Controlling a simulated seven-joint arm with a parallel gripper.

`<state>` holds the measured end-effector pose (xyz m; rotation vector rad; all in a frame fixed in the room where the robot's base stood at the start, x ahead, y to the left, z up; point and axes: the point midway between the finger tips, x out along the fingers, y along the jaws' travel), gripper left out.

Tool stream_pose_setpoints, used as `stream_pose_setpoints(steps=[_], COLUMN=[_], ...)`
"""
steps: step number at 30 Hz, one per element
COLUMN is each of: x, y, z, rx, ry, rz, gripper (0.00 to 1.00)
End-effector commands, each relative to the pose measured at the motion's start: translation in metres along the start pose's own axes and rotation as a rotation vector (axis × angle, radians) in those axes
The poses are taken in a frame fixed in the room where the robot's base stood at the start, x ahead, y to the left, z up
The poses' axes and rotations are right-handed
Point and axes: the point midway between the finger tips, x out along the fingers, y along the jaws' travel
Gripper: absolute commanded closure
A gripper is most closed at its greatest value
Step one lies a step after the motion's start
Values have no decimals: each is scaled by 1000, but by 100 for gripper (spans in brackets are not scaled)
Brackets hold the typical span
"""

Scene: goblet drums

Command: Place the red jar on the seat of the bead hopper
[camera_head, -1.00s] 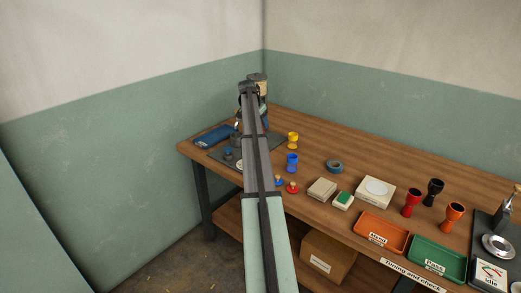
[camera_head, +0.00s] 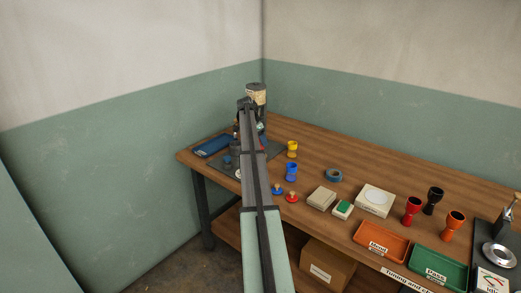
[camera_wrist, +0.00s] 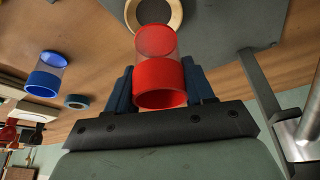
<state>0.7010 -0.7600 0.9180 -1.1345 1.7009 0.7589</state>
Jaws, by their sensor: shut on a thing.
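The red jar (camera_wrist: 160,82) is between the two dark blue fingers of my gripper (camera_wrist: 160,88) in the wrist view. It has a red band and a clear, see-through part. The fingers touch the red band from both sides. A pale ring (camera_wrist: 176,14), which may be the seat, lies just beyond the jar on a grey surface, partly hidden by it. The jar looks apart from the ring, but the gap is hard to judge. In the head view the bead hopper (camera_head: 256,92) stands at the table's far corner, and my arm hides the gripper.
A blue jar (camera_wrist: 43,78) and a blue tape ring (camera_wrist: 76,101) show at left in the wrist view. A grey post (camera_wrist: 262,85) stands at right, close to the gripper. In the head view, yellow (camera_head: 292,147) and blue (camera_head: 291,170) cups stand right of my arm.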

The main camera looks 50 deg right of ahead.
Motion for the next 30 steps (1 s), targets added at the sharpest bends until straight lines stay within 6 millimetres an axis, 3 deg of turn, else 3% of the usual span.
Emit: stream_pose_setpoints(steps=[15, 27, 28, 30], x=[45, 49, 48, 48], y=[0, 0, 0, 0], z=[19, 20, 20, 20], rx=[-1, -1, -1, -1], ry=[1, 1, 0, 0], rz=[0, -1, -1, -1], gripper=[80, 80, 45, 38])
